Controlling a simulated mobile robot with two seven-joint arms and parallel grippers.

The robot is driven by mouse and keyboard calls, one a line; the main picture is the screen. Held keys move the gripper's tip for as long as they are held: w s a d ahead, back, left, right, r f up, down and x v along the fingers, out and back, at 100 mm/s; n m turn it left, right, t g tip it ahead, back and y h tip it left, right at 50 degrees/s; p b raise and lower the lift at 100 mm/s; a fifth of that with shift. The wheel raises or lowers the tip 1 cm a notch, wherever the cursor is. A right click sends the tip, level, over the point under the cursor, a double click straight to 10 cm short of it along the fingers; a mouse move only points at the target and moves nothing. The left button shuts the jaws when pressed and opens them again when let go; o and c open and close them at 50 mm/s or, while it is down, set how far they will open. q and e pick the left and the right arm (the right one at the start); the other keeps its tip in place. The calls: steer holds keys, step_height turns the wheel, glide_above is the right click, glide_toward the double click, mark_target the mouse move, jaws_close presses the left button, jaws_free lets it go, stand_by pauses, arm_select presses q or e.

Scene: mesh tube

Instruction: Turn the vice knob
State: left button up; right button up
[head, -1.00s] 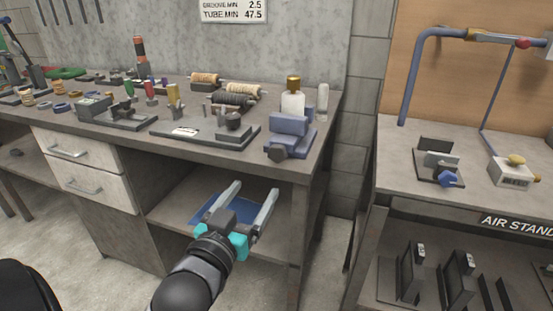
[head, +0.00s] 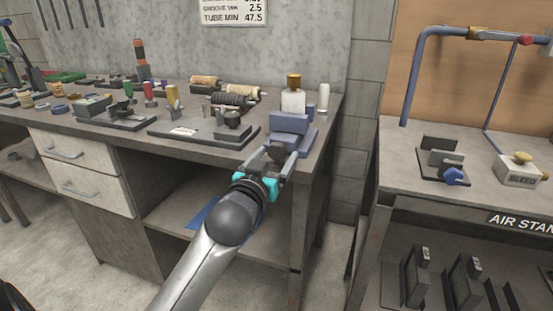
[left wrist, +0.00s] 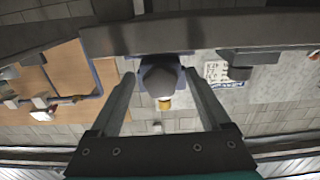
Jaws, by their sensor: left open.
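The blue vice (head: 291,127) sits at the front right corner of the workbench. Its dark grey knob (head: 279,153) faces the front edge. In the left wrist view the knob (left wrist: 160,86) shows between the fingers with the blue vice body (left wrist: 168,66) behind it. My left gripper (head: 277,160) is open just in front of the vice, one finger on each side of the knob. In the left wrist view, gaps show between the knob and both fingers of the left gripper (left wrist: 160,78). My right gripper is not in view.
The workbench (head: 180,145) carries a plate with a dark fixture (head: 233,123) left of the vice. A bottle with a gold cap (head: 293,97) stands behind the vice. A separate stand at right holds a blue-knobbed fixture (head: 453,177) and a bleed box (head: 522,171).

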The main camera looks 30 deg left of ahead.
arm_select(q)
steer(key=shift+w+a, duration=0.1)
steer(key=shift+w, duration=0.4)
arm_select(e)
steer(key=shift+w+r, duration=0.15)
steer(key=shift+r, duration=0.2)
arm_select(q)
steer(key=shift+c, duration=0.3)
jaws_close()
steer(key=m+p, duration=0.3)
steer(key=p, duration=0.1)
steer(key=shift+a+r+m+p, duration=0.1)
steer(key=shift+m+p, duration=0.2)
steer(key=shift+m, duration=0.1)
steer(key=shift+m+p, duration=0.35)
steer(key=shift+m, duration=0.15)
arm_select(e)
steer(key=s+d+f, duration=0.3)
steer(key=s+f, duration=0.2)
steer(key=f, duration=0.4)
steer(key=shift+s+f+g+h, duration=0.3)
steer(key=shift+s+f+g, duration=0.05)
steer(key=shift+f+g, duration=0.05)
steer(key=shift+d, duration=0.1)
